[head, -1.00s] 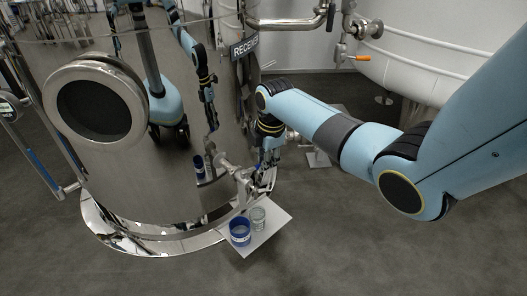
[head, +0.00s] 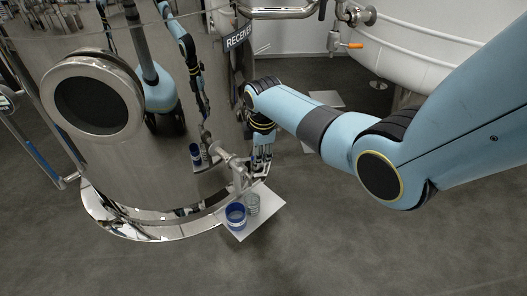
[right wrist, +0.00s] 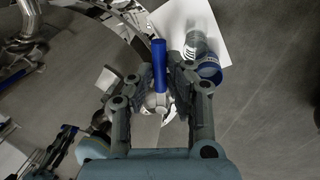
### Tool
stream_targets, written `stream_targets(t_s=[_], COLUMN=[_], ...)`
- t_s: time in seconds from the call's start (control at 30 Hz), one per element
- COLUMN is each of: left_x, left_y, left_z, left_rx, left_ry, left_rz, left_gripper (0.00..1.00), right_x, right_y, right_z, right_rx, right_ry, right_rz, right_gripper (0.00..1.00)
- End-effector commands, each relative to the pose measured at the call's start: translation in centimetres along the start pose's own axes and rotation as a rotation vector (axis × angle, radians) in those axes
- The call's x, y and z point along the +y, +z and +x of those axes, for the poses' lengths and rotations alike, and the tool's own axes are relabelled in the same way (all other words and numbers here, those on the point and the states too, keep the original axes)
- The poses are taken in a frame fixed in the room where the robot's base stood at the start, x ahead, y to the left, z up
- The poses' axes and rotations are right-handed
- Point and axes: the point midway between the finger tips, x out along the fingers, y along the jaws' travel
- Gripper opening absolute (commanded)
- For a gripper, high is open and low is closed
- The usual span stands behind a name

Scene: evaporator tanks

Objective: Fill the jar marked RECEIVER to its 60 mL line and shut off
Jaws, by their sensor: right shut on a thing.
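A steel tap (head: 232,162) sticks out low from the large polished tank (head: 150,190). My right gripper (head: 262,168) is at the tap's outer end. In the right wrist view the fingers (right wrist: 160,88) are shut on the tap's blue lever (right wrist: 159,62), whose end stands out between them. A blue jar (head: 236,217) and a clear jar (head: 253,204) stand side by side on a white plate (head: 270,212) below the tap. Both also show in the right wrist view, the clear one with white marks. Their lettering and fill level cannot be read. My left gripper is out of view.
A white vessel (head: 430,50) with an orange-handled valve (head: 348,45) stands at the back right. The grey floor at the front right is clear.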

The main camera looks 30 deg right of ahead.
Motion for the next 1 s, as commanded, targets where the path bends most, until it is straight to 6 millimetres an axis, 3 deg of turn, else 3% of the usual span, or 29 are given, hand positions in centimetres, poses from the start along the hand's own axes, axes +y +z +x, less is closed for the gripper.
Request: stream_targets(t_s=[0.17, 0.2, 0.37, 0.73, 0.87, 1.0], left_x=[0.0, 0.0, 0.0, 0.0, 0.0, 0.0], left_y=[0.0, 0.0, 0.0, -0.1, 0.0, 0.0], left_z=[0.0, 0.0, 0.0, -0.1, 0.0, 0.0], left_rx=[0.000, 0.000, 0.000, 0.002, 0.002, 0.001], left_ry=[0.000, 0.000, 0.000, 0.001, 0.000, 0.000], left_rz=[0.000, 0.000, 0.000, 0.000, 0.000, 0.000], left_gripper=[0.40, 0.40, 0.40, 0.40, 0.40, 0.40], right_x=[-0.1, -0.1, 0.0, 0.0, 0.1, 0.1], right_y=[0.1, 0.1, 0.1, 0.1, 0.0, 0.0], right_z=[0.1, 0.1, 0.0, -0.5, -2.3, -5.2], right_rx=[-0.002, -0.002, -0.001, 0.000, 0.001, 0.001], right_ry=[-0.001, -0.001, -0.001, 0.001, 0.004, 0.004], right_rz=[-0.001, -0.001, -0.001, -0.001, -0.001, -0.001], right_gripper=[0.00, 0.16, 0.37, 0.37, 0.37, 0.37])
